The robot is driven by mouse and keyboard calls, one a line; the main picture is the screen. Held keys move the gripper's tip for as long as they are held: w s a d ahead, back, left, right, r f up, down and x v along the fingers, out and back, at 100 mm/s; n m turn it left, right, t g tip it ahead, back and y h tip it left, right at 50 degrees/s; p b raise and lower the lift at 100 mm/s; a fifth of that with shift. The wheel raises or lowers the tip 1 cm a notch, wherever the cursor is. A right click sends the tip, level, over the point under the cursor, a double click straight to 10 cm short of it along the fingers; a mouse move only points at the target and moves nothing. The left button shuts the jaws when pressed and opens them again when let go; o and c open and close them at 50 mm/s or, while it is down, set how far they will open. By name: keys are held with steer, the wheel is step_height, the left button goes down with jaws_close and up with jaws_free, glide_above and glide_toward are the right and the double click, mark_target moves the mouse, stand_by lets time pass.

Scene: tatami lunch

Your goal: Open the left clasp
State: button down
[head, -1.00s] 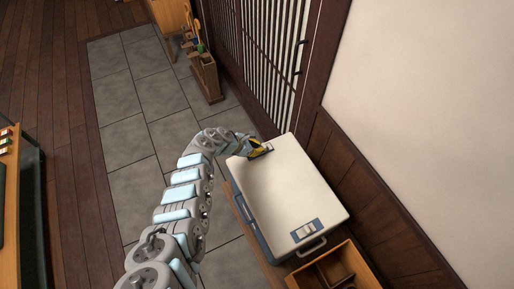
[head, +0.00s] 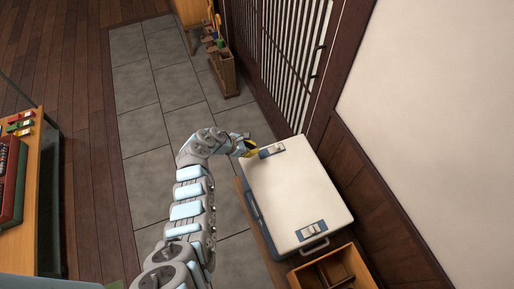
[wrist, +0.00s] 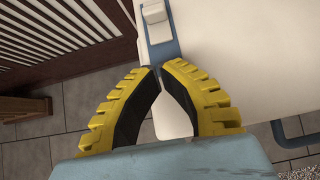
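A white-lidded case with blue sides (head: 292,186) stands beside the wall, its lid down. It has two blue-and-white clasps: one at the far end (head: 272,151) and one at the near end (head: 311,230). My gripper (head: 250,149), with yellow fingers, is at the case's far left edge, just beside the far clasp. In the wrist view that clasp (wrist: 154,13) is at the top, beyond the fingertips (wrist: 161,69). The fingertips are almost together, with nothing visible between them. I cannot tell whether the clasp's latch is released.
An open wooden box (head: 330,269) stands close to the near end of the case. A dark-framed lattice door and wall (head: 292,60) run along the far right side. Grey floor tiles (head: 150,95) to the left are clear.

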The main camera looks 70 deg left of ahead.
steer(key=shift+v, duration=2.4)
steer(key=shift+a, duration=0.1)
